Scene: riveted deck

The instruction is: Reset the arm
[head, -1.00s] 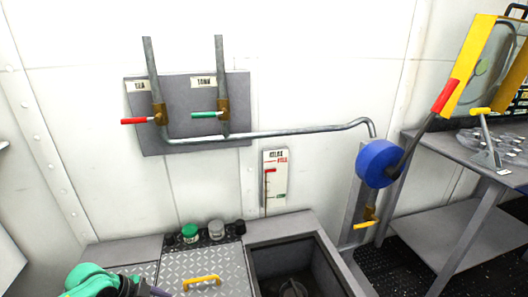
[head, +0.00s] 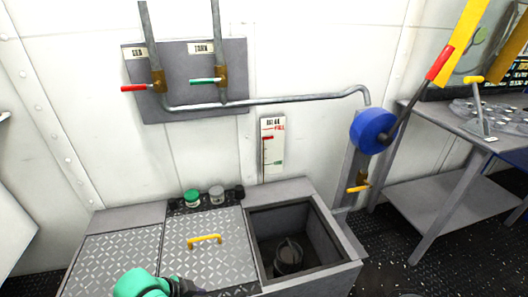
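One of my arms (head: 142,284), with a teal and dark link, shows at the bottom edge left of centre, in front of the deck box. No gripper fingers are in the frame, so I cannot tell what either gripper holds. On the right wall, a blue drum (head: 373,131) has a dark rod slanting up to a red sleeve (head: 439,63) and a yellow bar (head: 462,32).
A grey deck box (head: 108,261) has diamond-plate lids, a yellow handle (head: 204,239) and an open well (head: 288,250). Pipes with a red (head: 134,88) and a green valve handle (head: 205,80) run above it, near a gauge (head: 272,150). A grey table (head: 440,119) stands at right.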

